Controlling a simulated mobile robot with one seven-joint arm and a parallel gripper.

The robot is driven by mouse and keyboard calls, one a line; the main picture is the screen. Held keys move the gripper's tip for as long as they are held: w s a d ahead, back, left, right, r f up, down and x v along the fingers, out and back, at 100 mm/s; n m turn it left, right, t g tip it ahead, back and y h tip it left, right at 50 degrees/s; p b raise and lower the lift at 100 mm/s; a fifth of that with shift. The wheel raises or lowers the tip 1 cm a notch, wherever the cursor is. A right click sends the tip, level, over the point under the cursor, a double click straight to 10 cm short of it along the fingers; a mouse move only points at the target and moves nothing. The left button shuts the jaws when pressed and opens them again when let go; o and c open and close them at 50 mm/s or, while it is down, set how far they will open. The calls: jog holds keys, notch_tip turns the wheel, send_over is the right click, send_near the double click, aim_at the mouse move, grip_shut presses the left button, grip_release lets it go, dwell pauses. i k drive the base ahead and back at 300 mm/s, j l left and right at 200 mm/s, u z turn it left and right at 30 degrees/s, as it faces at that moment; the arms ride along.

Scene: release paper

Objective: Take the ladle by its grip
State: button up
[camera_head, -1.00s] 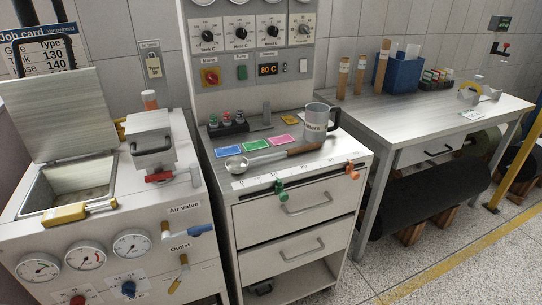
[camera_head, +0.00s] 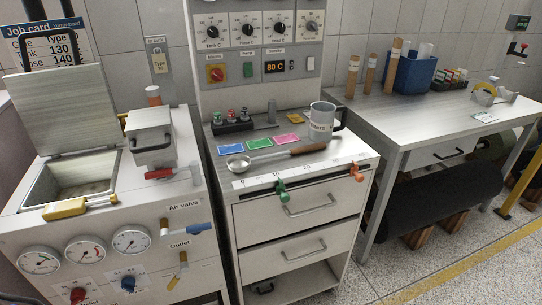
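The ladle (camera_head: 262,159) lies on the top of the middle cabinet (camera_head: 336,165). Its round metal bowl (camera_head: 238,163) is at the left and its brown grip (camera_head: 308,149) points right, just in front of a grey mug. The grip appears unobstructed. My gripper is not in view.
The grey mug (camera_head: 321,120) stands behind the grip. Blue, green and pink cards (camera_head: 287,138) lie behind the ladle. Green and orange clamps (camera_head: 282,189) sit on the front edge. An open-lidded tank (camera_head: 75,185) stands left, a table (camera_head: 420,122) right.

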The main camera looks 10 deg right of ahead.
aim_at(236, 164)
jog(key=i+l+u, duration=0.2)
jog(key=l+u, duration=0.2)
jog(key=l, duration=1.15)
jog(key=l+u, duration=0.4)
jog(key=l, duration=1.15)
jog(key=l+u, duration=0.25)
jog(key=l, duration=0.75)
jog(key=i+l, duration=0.1)
jog(key=i, duration=0.7)
